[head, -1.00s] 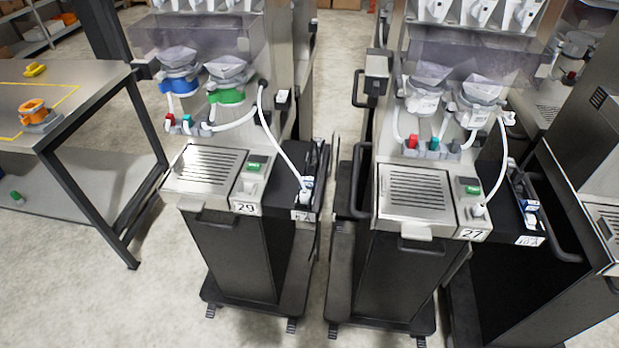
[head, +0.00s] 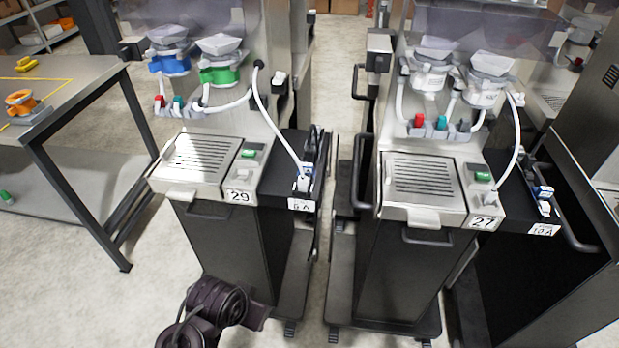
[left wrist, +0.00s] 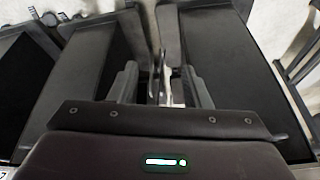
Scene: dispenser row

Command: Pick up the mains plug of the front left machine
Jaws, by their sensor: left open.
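The front left machine (head: 225,230) carries the number 29. Its white cable runs down from the upper body to a white mains plug (head: 302,184), which sits on the black side shelf behind a label that seems to read 5 A. In the head view a dark part of my left arm shows low in front of this machine, well below the plug; its fingers cannot be made out there. In the left wrist view my left gripper (left wrist: 161,88) has its fingers apart, with nothing clearly held between them. The plug cannot be made out in that view. My right gripper is not in view.
Machine 27 (head: 410,250) stands to the right across a narrow gap. Its white cable ends near its front panel, and a side shelf labelled 10 A (head: 542,229) holds blue and white items. A steel table (head: 85,85) stands at the left, with open floor between.

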